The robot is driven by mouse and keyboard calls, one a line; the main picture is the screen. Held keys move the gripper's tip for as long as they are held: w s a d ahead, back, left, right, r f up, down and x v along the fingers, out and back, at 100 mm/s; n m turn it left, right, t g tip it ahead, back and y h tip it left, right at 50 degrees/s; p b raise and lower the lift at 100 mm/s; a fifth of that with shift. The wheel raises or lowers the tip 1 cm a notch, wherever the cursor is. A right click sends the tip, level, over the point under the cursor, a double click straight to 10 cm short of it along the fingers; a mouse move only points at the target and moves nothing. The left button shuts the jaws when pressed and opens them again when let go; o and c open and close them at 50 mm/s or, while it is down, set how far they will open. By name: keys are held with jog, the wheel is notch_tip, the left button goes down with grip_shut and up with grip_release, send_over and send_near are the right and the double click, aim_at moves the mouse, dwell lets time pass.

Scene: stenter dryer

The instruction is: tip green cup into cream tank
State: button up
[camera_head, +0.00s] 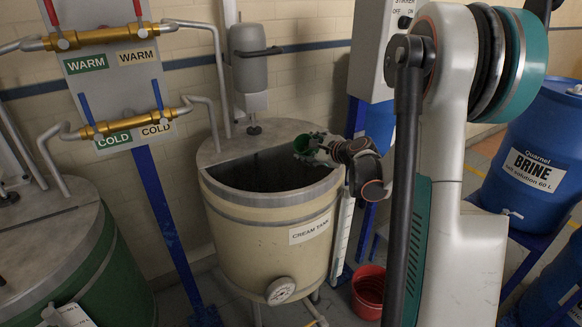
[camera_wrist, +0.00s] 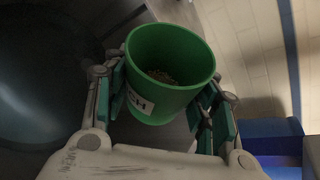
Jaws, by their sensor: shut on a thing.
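The cream tank (camera_head: 255,232) stands in the middle of the head view, with a half-round opening in its metal top and a dark inside. My gripper (camera_head: 316,148) is shut on the green cup (camera_head: 301,145), above the right part of the tank's opening. In the wrist view the green cup (camera_wrist: 178,101) sits between both fingers of my gripper (camera_wrist: 165,88). Brown grainy stuff lies inside it. Part of a white label shows on its side. A dark rounded space fills the left of the wrist view.
A grey stirrer motor (camera_head: 249,58) stands behind the tank. Pipes with warm and cold valves (camera_head: 105,125) are at the left, above a green tank (camera_head: 100,265). A red bucket (camera_head: 368,290) is on the floor. A blue brine barrel (camera_head: 525,150) stands at the right.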

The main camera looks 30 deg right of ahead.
aim_at(298, 138)
jog(key=shift+r+n, duration=0.25)
jog(key=shift+n, duration=0.05)
jog(key=shift+f+n+h+b, duration=0.3)
jog(key=shift+f+n+h, duration=0.2)
jog(key=shift+h, duration=0.1)
jog(key=shift+a+r+n+t+h, duration=0.15)
jog(key=shift+r+n+t+h, duration=0.3)
jog(key=shift+n, duration=0.25)
jog(key=shift+a+r+n+t+h, duration=0.15)
jog(key=shift+r+n+t+h, duration=0.15)
jog(key=shift+r+n, duration=0.3)
jog(key=shift+s+a+r+n+h, duration=0.2)
jog(key=shift+a+n+h, duration=0.05)
jog(key=shift+a+n, duration=0.3)
jog(key=shift+s+a+r+n+t+h+b, duration=0.15)
jog(key=shift+a+r+n+t+b, duration=0.25)
jog(key=shift+n, duration=0.3)
jog(key=shift+a+r+n+t+h+b, duration=0.15)
jog(key=shift+r+n+t+h+b, duration=0.15)
jog(key=shift+n+b, duration=0.35)
jog(key=shift+s+a+r+n+t+h+b, duration=0.1)
jog(key=shift+a+r+n+t+b, duration=0.25)
jog(key=shift+n, duration=0.45)
jog(key=shift+a+r+n+t, duration=0.2)
jog(key=shift+r+n+t, duration=0.1)
jog(key=shift+r+n, duration=0.3)
jog(key=shift+c, duration=0.2)
dwell(1.4)
